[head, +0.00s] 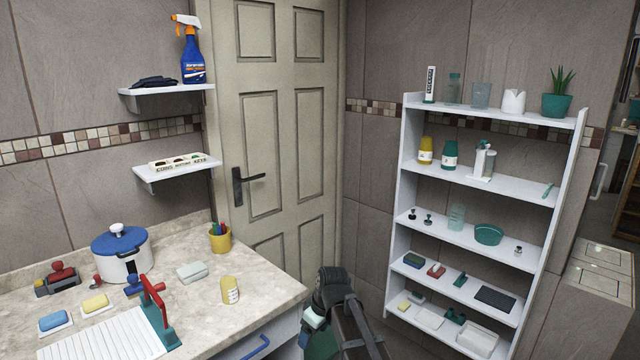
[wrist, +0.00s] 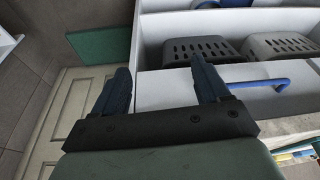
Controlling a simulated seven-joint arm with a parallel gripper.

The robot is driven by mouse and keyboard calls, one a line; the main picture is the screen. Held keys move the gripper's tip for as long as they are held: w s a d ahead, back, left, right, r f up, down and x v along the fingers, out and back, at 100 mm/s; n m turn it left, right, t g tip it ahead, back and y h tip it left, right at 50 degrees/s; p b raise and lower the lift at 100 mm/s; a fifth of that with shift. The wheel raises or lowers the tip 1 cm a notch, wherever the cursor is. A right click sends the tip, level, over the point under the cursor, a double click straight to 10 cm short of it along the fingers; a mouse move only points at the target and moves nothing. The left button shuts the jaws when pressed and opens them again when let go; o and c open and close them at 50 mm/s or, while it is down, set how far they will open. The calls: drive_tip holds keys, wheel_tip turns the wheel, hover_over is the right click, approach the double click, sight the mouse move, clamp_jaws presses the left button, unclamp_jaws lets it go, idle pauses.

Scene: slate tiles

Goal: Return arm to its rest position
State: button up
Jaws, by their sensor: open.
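My arm shows at the bottom middle of the head view, to the right of the counter (head: 205,300). In the wrist view my gripper (wrist: 160,85) is open, with its two dark blue fingers wide apart and nothing between them. Beyond the fingers is a white cabinet front (wrist: 165,88). The fingertips are hard to make out in the head view.
The counter holds a white pot with a blue lid (head: 122,255), a yellow pencil cup (head: 219,238) and a yellow jar (head: 229,290). A tall white shelf unit (head: 480,190) stands right. A drawer with a blue handle (wrist: 258,84) and grey baskets (wrist: 200,50) are near the gripper.

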drive_tip(key=s+d+f+m+g+h, duration=0.15)
drive_tip(key=s+d+f, duration=0.3)
drive_tip(key=f, duration=0.45)
drive_tip(key=s+d+f+m+g, duration=0.1)
drive_tip(key=s+d+f+m, duration=0.15)
drive_tip(key=s+f, duration=0.5)
drive_tip(key=s+d+f+m+g+h, duration=0.1)
drive_tip(key=s+d+f, duration=0.3)
drive_tip(key=f, duration=0.7)
drive_tip(key=s+d+f+m+g, duration=0.1)
drive_tip(key=s+f, duration=0.3)
drive_tip(key=s, duration=0.5)
drive_tip(key=s+d+f+m+g, duration=0.2)
drive_tip(key=s+d+f, duration=0.2)
drive_tip(key=s, duration=0.5)
drive_tip(key=s+d+f+m+g, duration=0.1)
drive_tip(key=s+d+f+m, duration=0.1)
drive_tip(key=s+f, duration=0.4)
drive_tip(key=s, duration=0.3)
drive_tip(key=shift+s+d+g, duration=0.2)
drive_tip(key=shift+d+g, duration=0.15)
drive_tip(key=shift+f, duration=0.1)
